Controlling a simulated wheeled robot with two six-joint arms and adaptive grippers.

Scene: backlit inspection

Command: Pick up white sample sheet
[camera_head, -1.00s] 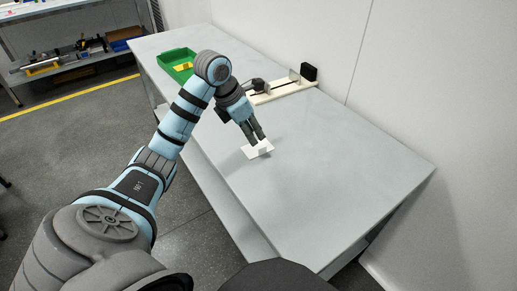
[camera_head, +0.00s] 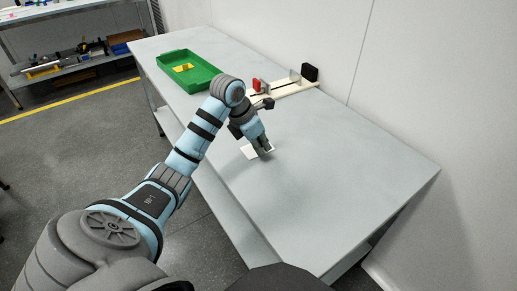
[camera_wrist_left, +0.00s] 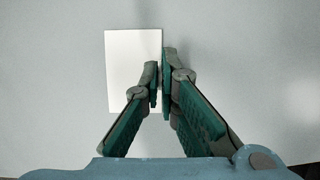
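The white sample sheet (camera_head: 250,153) lies on the grey table. In the left wrist view it is a plain white rectangle (camera_wrist_left: 125,60), upper left of centre. My left gripper (camera_head: 267,151) points down over the sheet and hides part of it. In the left wrist view the left fingertips (camera_wrist_left: 160,78) are close together at the sheet's right edge. The left finger overlaps the sheet, and the other is just beyond its edge. A narrow gap seems to show between them; whether they touch the sheet is unclear. My right gripper is not in view.
A green tray (camera_head: 207,80) with a yellow part inside stands farther back on the table. A pale fixture (camera_head: 295,90) with red and black blocks stands near the wall, behind the gripper. The table's near right is clear.

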